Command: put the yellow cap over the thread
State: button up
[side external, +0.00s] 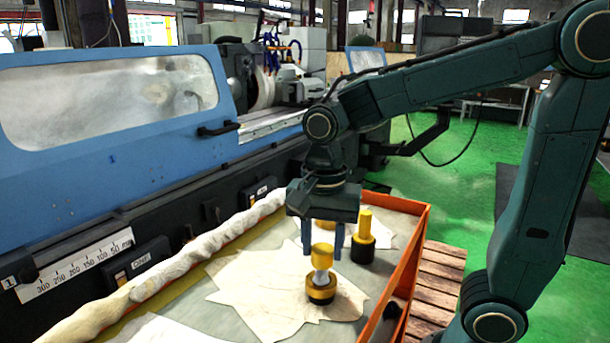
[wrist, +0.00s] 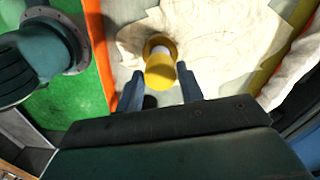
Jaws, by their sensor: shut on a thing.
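The yellow cap (side external: 322,256) is at the fingertips of my gripper (side external: 323,248), which points down and is shut on it. In the wrist view the cap (wrist: 160,73) shows between the two fingers (wrist: 160,84). Directly below the cap, a pale thread (side external: 320,277) stands upright on a round black and yellow base (side external: 321,292). The pale part of the thread (wrist: 161,50) also shows past the cap in the wrist view. The cap looks roughly in line with the thread. I cannot tell whether its lower rim is touching or around the thread's top.
A yellow cylinder on a black base (side external: 363,248) stands close behind to the right. Another yellow piece (side external: 324,225) is partly hidden behind my gripper. Crumpled cloth (side external: 255,284) lies on the table. An orange edge (side external: 405,270) bounds the right; the blue grinder (side external: 120,125) stands left.

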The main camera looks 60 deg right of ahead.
jog(key=shift+f, duration=1.15)
jog(key=shift+f, duration=0.15)
jog(key=o, duration=1)
notch_tip(320, 180, up, 14)
jog(key=shift+f, duration=0.1)
jog(key=shift+s, duration=0.1)
dwell(0.7)
